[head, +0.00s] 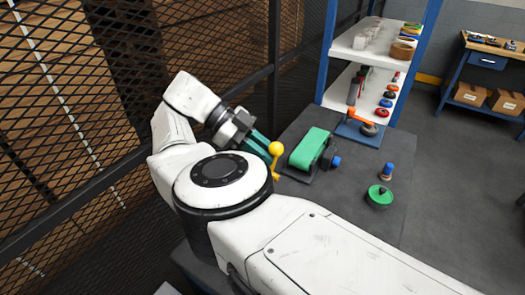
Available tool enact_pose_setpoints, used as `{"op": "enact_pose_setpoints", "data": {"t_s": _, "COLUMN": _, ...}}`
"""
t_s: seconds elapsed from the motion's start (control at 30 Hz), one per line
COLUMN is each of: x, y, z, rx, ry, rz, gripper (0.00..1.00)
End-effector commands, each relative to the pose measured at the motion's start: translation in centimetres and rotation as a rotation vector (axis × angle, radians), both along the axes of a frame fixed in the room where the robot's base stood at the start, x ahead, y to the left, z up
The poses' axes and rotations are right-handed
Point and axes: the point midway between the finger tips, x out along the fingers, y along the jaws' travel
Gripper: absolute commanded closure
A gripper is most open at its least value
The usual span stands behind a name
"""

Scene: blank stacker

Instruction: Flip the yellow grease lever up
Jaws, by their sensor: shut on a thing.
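The yellow grease lever (276,160) shows in the head view just left of the green belt machine (312,148). Its round knob is at the top and its short arm runs down from the knob, so it appears to point up. My gripper (266,150), with teal fingers, reaches in from the left and its tips meet the lever at the knob. It is shut on the lever. The fingertips are partly hidden behind the knob, and my arm hides what lies below the lever's foot.
On the dark bench right of the lever are an orange-handled tool on a blue base (361,125), a blue-topped piece (387,171) and a green disc (380,195). A mesh fence (60,120) stands close on the left. A shelf rack (365,50) stands behind.

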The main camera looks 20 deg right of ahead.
Motion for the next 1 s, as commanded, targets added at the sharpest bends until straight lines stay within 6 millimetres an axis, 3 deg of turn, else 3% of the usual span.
{"op": "enact_pose_setpoints", "data": {"t_s": 0.07, "x": 0.1, "y": 0.1, "z": 0.0, "rx": 0.002, "ry": -0.002, "rz": 0.003, "gripper": 1.00}}
{"op": "enact_pose_setpoints", "data": {"t_s": 0.1, "x": 0.1, "y": 0.1, "z": 0.0, "rx": 0.002, "ry": -0.002, "rz": 0.003, "gripper": 0.79}}
{"op": "enact_pose_setpoints", "data": {"t_s": 0.37, "x": 0.0, "y": 0.0, "z": 0.0, "rx": 0.002, "ry": -0.001, "rz": 0.001, "gripper": 0.55}}
{"op": "enact_pose_setpoints", "data": {"t_s": 0.67, "x": 0.0, "y": 0.0, "z": 0.3, "rx": 0.001, "ry": -0.001, "rz": 0.000, "gripper": 0.55}}
{"op": "enact_pose_setpoints", "data": {"t_s": 1.0, "x": -0.9, "y": 0.1, "z": 3.9, "rx": -0.005, "ry": 0.002, "rz": -0.001, "gripper": 0.55}}
